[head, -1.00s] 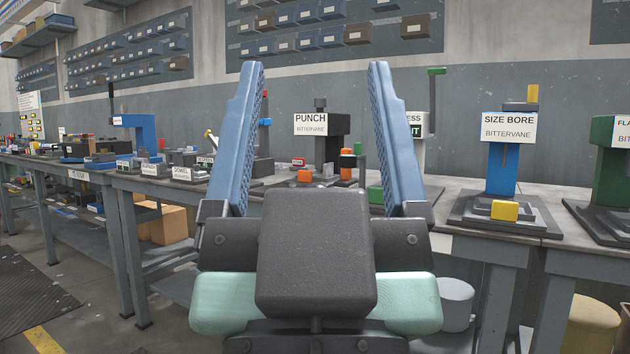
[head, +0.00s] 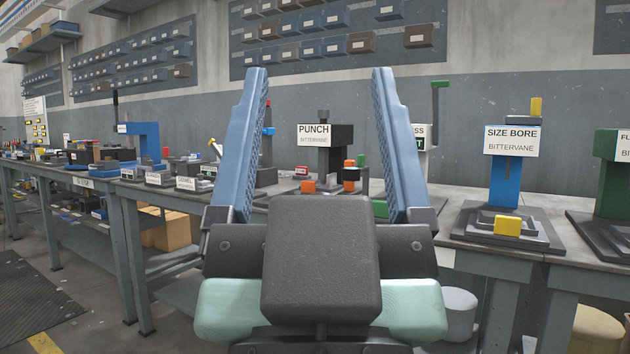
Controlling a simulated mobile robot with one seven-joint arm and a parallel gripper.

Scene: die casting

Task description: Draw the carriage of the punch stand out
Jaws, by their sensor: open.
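The punch stand (head: 341,136) stands on the workbench in the middle of the head view. It is a black column with a white PUNCH sign (head: 313,135) on its front. Low at its front are orange parts (head: 309,186) and (head: 350,174); I cannot tell which part is the carriage, and its lower front is partly hidden by my gripper. My gripper (head: 316,75) is open and empty, its two blue fingers upright in the foreground. The stand shows between the fingers, some way behind them and apart from them.
Right of the punch stand is a press with a green handle (head: 441,85), partly behind my right finger. Further right stands the blue SIZE BORE stand (head: 505,183) with a yellow block (head: 507,225). A blue stand (head: 146,135) and small labelled trays are on the left. Bins hang on the wall.

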